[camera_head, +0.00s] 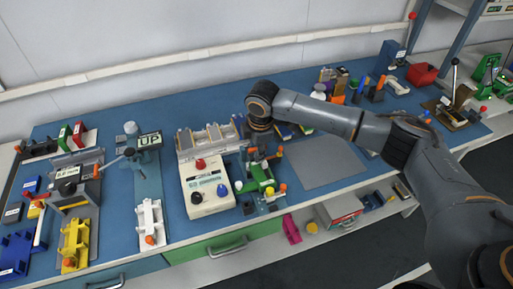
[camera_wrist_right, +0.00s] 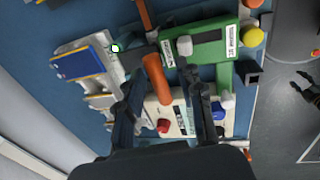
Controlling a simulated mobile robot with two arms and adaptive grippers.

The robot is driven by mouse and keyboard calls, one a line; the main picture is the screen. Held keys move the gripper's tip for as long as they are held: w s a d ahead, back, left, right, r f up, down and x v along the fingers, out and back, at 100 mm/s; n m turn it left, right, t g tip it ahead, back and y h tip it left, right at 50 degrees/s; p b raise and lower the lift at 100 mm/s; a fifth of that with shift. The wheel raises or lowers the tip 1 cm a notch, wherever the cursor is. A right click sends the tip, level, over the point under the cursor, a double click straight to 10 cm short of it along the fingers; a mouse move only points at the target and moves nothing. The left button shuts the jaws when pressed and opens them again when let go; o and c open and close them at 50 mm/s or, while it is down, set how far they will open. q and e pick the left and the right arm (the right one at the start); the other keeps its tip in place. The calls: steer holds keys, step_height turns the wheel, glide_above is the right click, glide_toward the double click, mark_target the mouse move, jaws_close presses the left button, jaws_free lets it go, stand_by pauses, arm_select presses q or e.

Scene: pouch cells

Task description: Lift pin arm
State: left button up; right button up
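My right gripper (camera_head: 257,150) reaches down over a small fixture with a green block (camera_head: 262,173) near the middle of the bench. In the right wrist view, the fingers of this gripper (camera_wrist_right: 166,98) are apart. An orange rod or handle (camera_wrist_right: 156,80) shows between them, nearer the left finger; I cannot tell whether it touches. The green block (camera_wrist_right: 203,52) with a white label lies beyond the fingertips. Another orange rod (camera_wrist_right: 146,18) is at the top edge. I cannot tell for certain which part is the pin arm. My left gripper is not in view.
A cream control box (camera_head: 207,188) with red and blue knobs stands left of the fixture. A grey tray (camera_head: 208,140) with metallic pouches is behind it. A bare grey mat (camera_head: 322,160) lies to the right. A yellow ball (camera_wrist_right: 254,37) is beside the green block.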

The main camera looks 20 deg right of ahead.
jaws_close()
steer(key=shift+s+f, duration=0.1)
